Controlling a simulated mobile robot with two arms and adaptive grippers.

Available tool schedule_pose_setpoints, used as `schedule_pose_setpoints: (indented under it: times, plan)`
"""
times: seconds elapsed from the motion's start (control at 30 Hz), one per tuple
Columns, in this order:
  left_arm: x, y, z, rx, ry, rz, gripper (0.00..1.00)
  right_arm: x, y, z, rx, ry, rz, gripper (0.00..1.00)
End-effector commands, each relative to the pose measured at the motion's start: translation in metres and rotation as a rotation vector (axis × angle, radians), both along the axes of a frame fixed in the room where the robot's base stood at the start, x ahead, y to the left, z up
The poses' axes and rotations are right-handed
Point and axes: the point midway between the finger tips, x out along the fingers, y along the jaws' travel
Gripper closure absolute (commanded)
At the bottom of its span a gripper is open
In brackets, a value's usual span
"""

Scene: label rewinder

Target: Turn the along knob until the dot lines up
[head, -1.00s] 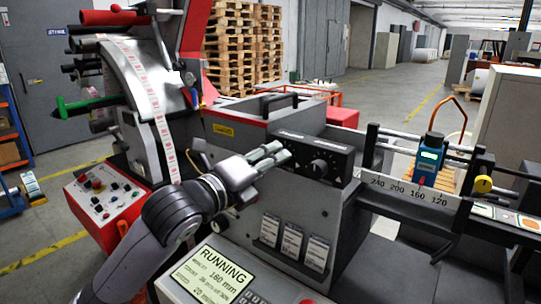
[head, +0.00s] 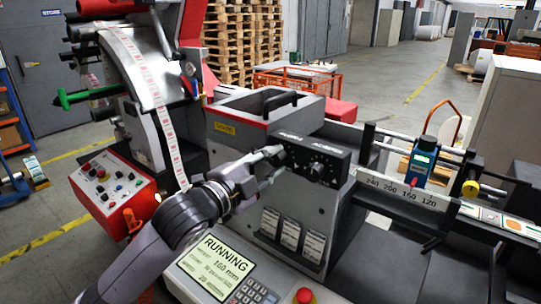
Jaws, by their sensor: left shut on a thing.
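A black control panel (head: 332,158) on the front of the grey machine housing carries two knobs under small white labels. The labels are too small to read, so I cannot tell by name which knob is the along knob. The right knob (head: 316,171) is black with light marks around it and is free. My left gripper (head: 276,163) is at the panel's left end, shut on the left knob, which its fingers mostly hide. I cannot make out the dot. My right gripper is not in view.
A blue sensor head (head: 421,161) sits on a scaled rail to the right, with a yellow knob (head: 470,188) beside it. Below are a screen reading RUNNING (head: 216,267), a keypad (head: 252,292) and a red button (head: 304,296). A red control box (head: 115,186) stands left.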

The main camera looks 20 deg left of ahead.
Motion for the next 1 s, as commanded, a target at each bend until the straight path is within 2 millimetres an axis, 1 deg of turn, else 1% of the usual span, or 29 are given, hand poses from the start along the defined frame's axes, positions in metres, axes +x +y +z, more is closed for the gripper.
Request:
schedule_pose_setpoints:
  times: [0.03,0.1,0.3,0.5,0.7,1.0]
  plan:
    - [0.0,0.0,0.001,-0.039,0.018,0.002,1.0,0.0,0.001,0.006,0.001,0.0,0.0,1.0]
    - [0.0,0.001,0.001,-0.093,0.037,0.003,1.0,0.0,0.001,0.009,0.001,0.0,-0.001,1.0]
    - [0.0,0.0,0.0,-0.22,0.084,0.003,1.0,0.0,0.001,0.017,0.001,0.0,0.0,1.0]
    - [0.0,0.0,-0.001,-0.301,0.113,0.003,1.0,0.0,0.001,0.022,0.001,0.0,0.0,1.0]
    - [0.0,0.0,-0.001,-0.34,0.126,0.002,1.0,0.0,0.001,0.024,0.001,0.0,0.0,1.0]
    - [0.0,0.0,-0.002,-0.35,0.131,0.002,1.0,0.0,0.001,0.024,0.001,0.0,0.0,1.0]
